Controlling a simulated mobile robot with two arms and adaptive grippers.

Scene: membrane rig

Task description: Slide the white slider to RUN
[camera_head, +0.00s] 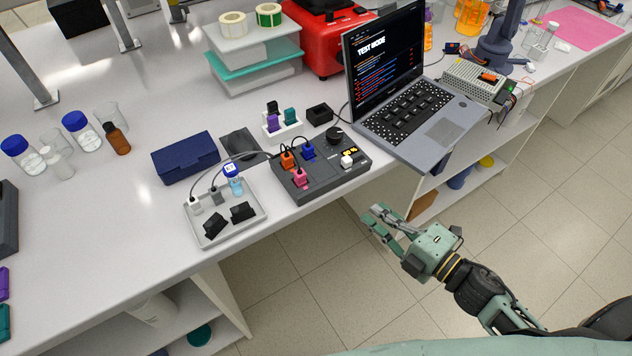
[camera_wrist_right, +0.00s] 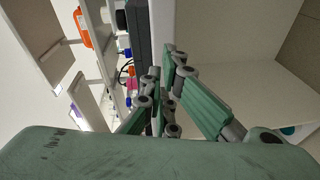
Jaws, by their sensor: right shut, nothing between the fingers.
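The dark grey control box (camera_head: 315,186) sits near the front edge of the bench in the head view. The white slider (camera_head: 347,161) is a small white block on the right part of its top. Any RUN marking is too small to read. My right gripper (camera_head: 374,214) is shut and empty, in front of the bench edge, to the right of and below the box in the picture, apart from the slider. Its green fingers (camera_wrist_right: 163,88) show in the right wrist view, with a dark box side beyond them. My left gripper is not in view.
A laptop (camera_head: 445,133) showing "TEST MODE" stands right of the box, overhanging the bench edge. The floor area before the bench is clear.

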